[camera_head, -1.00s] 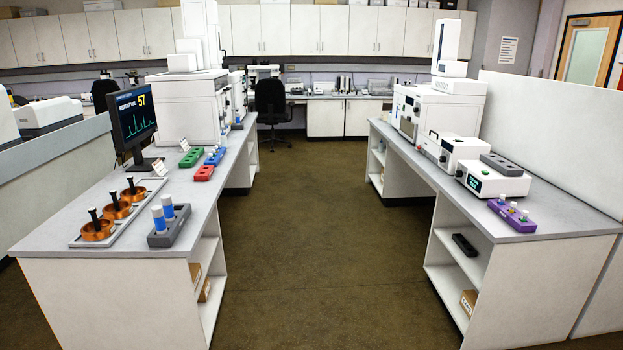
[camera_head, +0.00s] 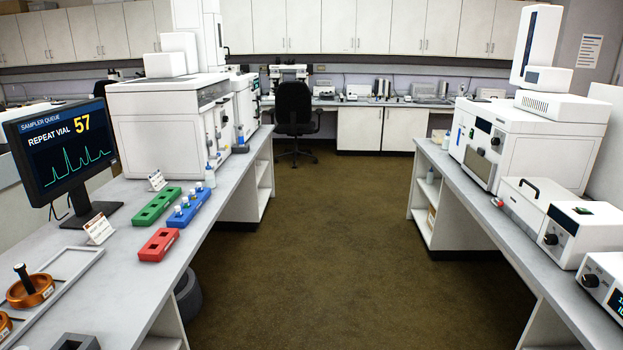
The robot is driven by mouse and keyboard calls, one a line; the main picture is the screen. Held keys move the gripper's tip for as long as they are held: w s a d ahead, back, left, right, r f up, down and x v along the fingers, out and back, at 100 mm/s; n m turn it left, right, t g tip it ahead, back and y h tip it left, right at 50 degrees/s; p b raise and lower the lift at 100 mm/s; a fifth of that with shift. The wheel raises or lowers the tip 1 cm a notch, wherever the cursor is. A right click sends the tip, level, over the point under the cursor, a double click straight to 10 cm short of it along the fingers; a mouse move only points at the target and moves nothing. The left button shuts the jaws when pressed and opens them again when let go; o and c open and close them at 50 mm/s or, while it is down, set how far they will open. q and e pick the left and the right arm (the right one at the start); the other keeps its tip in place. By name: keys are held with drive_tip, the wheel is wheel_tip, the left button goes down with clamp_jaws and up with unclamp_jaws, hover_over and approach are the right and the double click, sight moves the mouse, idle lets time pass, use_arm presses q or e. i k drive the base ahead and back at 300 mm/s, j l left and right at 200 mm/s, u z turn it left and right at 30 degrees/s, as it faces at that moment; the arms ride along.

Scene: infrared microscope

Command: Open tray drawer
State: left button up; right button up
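No tray drawer can be clearly made out. A white microscope-like instrument (camera_head: 288,74) stands on the back bench, behind the black chair, too small to show detail. Large white instruments stand on the left bench (camera_head: 165,120) and on the right bench (camera_head: 525,142); the right one has a dark panel and a knob on its front. A smaller white unit with a black handle (camera_head: 528,203) sits nearer on the right bench. Neither of my grippers shows in the view.
The brown floor (camera_head: 320,230) between the left bench (camera_head: 125,205) and right bench (camera_head: 512,240) is clear. A black office chair (camera_head: 294,115) stands at its far end. The monitor (camera_head: 62,155) reads "REPEAT VIAL 57". Green (camera_head: 156,208), blue (camera_head: 188,209) and red (camera_head: 159,245) racks lie on the left bench.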

sight(219, 99)
drive_tip(key=i+l+u, duration=0.15)
drive_tip(key=i, duration=2.2)
